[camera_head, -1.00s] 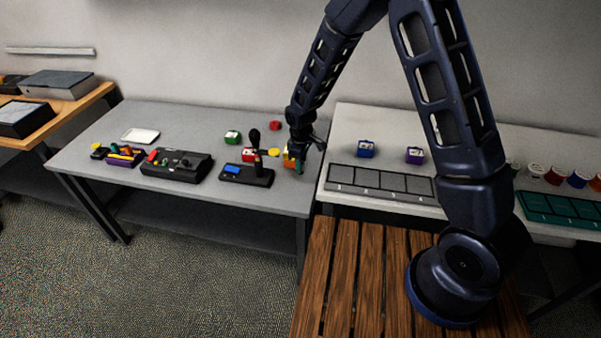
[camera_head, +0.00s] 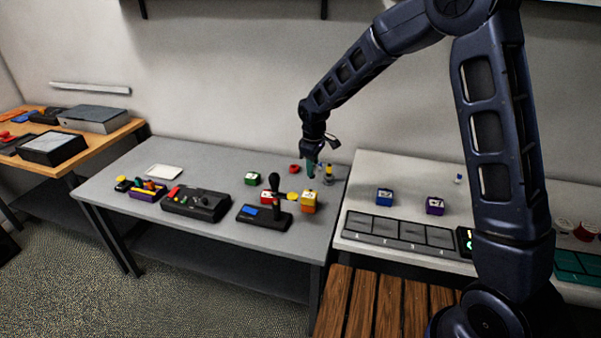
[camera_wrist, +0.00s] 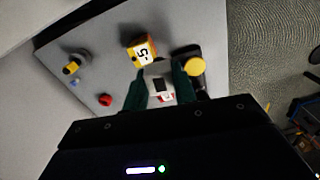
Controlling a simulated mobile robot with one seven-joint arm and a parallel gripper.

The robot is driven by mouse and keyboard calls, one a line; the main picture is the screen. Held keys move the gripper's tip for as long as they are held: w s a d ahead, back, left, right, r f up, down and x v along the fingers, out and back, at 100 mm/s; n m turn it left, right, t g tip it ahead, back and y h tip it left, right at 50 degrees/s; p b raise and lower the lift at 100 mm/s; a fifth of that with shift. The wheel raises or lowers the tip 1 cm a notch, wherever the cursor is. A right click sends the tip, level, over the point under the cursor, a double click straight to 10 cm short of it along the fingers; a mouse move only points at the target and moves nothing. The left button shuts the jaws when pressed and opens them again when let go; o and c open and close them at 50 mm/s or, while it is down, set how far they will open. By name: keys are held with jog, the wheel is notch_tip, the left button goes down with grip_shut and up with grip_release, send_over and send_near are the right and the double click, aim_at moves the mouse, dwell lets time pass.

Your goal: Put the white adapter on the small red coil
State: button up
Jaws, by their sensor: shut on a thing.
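My gripper (camera_wrist: 158,88) has teal fingers closed on the white adapter (camera_wrist: 160,76), a small white block with a dark face, in the wrist view. In the head view my gripper (camera_head: 312,169) is over the back right of the grey table, and the adapter cannot be made out there. The small red coil (camera_head: 293,168) lies flat near the back edge, just left of my gripper. In the wrist view the red coil (camera_wrist: 105,100) is left of the fingers, apart from the adapter.
A yellow box (camera_head: 309,203), yellow coil (camera_head: 292,196), red box (camera_head: 267,197) and green box (camera_head: 252,178) stand nearby. A black device with an upright stick (camera_head: 264,214) is in front. A grey-and-yellow item (camera_head: 328,175) stands right of my gripper.

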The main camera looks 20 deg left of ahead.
jog(key=w+a+r, duration=0.2)
jog(key=w+a, duration=0.9)
jog(key=w, duration=0.4)
jog(key=n, duration=0.1)
send_over(294, 167)
jog(key=f, duration=1.9)
jog(key=shift+w+f, duration=0.2)
jog(key=shift+f, duration=0.2)
jog(key=shift+f, duration=0.1)
jog(key=o, duration=1)
notch_tip(294, 167, up, 12)
jog(key=shift+r, duration=0.1)
